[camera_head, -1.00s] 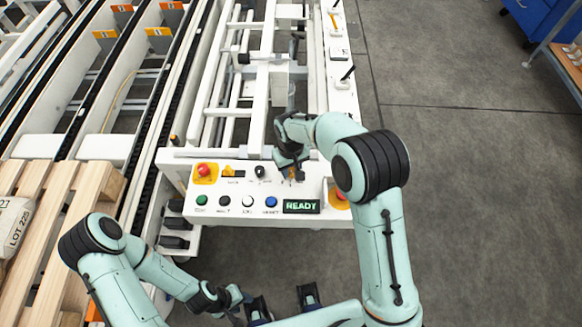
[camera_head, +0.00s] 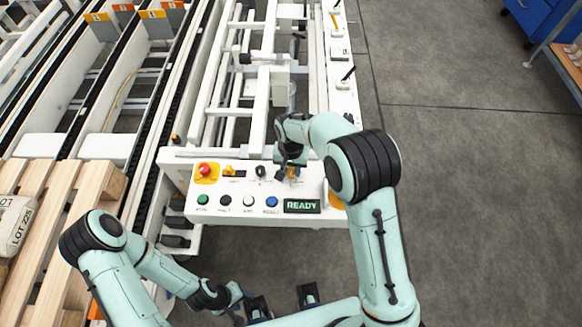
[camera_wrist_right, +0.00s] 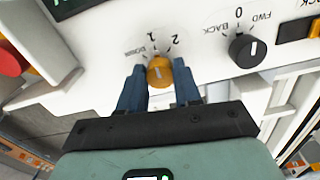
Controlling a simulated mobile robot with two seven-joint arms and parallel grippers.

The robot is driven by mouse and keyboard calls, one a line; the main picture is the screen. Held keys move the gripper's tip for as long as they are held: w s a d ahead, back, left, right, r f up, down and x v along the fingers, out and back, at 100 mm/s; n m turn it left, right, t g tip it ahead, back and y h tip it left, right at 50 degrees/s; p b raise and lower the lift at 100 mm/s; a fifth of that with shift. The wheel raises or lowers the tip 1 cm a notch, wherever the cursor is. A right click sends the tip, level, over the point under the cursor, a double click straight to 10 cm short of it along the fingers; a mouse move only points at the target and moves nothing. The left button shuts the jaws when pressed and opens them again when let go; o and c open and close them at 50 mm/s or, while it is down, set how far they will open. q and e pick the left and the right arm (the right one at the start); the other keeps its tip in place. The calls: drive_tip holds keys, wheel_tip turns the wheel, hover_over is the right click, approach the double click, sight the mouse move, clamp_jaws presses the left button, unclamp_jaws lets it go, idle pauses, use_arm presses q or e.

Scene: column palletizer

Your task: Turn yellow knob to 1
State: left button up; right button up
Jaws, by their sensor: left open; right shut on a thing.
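The yellow knob (camera_wrist_right: 160,72) sits on the white control panel. The marks "1", "2" and "DOWN" are printed beside it in the right wrist view. My right gripper (camera_wrist_right: 160,78) is shut on the knob, with a blue finger on each side. A pale line shows on the knob's face, but I cannot tell exactly which mark it points to. In the head view my right gripper (camera_head: 291,172) is over the panel and mostly hides the knob. My left gripper (camera_head: 282,298) is open and empty at the bottom edge, away from the panel.
A black knob (camera_wrist_right: 247,50) with "0", "FWD" and "BACK" marks is beside the yellow one. The panel (camera_head: 272,184) also carries a red button (camera_head: 205,169), several coloured push buttons and a display (camera_head: 301,206) reading READY. Open floor lies to the right.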

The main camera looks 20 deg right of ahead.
sight(291, 171)
idle(0.3)
drive_tip(key=o, duration=1)
drive_tip(key=shift+o, duration=0.2)
wheel_tip(291, 171, up, 13)
drive_tip(key=p, duration=0.1)
drive_tip(key=shift+r, duration=0.2)
